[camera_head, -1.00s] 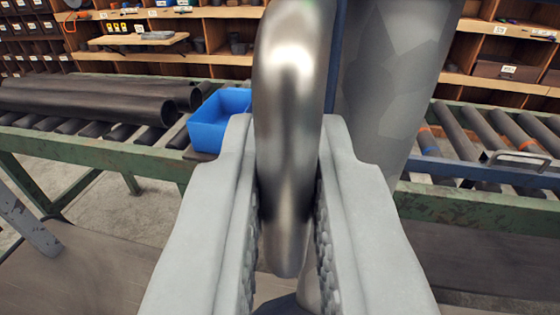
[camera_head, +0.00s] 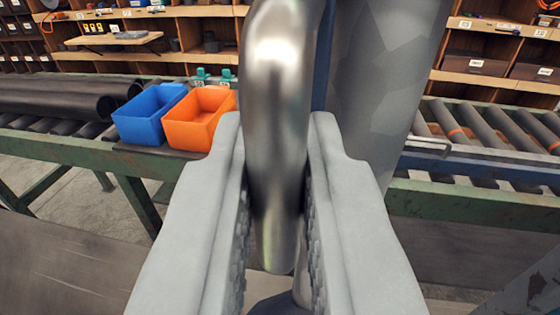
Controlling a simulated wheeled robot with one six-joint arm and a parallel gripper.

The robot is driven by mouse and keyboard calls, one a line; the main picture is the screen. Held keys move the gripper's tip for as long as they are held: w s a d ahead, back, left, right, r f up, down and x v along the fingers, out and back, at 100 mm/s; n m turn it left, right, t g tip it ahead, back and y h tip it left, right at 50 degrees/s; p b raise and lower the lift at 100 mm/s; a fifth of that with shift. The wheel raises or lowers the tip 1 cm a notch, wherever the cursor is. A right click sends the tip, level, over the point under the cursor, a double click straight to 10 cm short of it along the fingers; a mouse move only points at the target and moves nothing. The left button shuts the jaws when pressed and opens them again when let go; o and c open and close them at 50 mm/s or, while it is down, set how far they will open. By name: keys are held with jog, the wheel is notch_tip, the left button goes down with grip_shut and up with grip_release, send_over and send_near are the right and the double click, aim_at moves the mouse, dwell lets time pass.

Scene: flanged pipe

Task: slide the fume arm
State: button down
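A shiny bent metal bar, the handle (camera_head: 278,110), runs down the middle of the view between the two fingers of my gripper (camera_head: 276,195). The fingers are shut on it, with their ribbed pads against its two sides. A blue strip shows between the handle and the tube. Where the handle joins the fume arm is hidden.
A green-framed roller conveyor (camera_head: 450,205) crosses behind. On it at left are dark pipes (camera_head: 60,97), a blue bin (camera_head: 150,112) and an orange bin (camera_head: 198,120). Wooden shelves (camera_head: 160,55) stand behind. Bare floor shows at lower left.

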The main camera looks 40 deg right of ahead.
jog(key=c, duration=1.5)
grip_release()
jog(key=shift+c, duration=0.2)
jog(key=shift+s, duration=0.1)
jog(key=v, duration=1.7)
jog(key=shift+s+a, duration=0.1)
jog(key=shift+a, duration=0.1)
jog(key=s+a+f+n+t+y, duration=0.1)
jog(key=s+a+f+y, duration=0.3)
jog(key=s+a, duration=0.6)
jog(key=s+a+f+n+t+y, duration=0.1)
jog(key=s+a+f+n+y, duration=0.3)
jog(key=s+a, duration=0.6)
jog(key=s+a+f+n+t+y, duration=0.1)
jog(key=s+a+f+n+y, duration=0.2)
jog(key=s+a, duration=0.7)
jog(key=a+f, duration=0.1)
jog(key=a, duration=0.3)
jog(key=shift+a+f+t+y, duration=0.3)
jog(key=shift+f+t+y, duration=0.05)
jog(key=shift+t+y, duration=0.05)
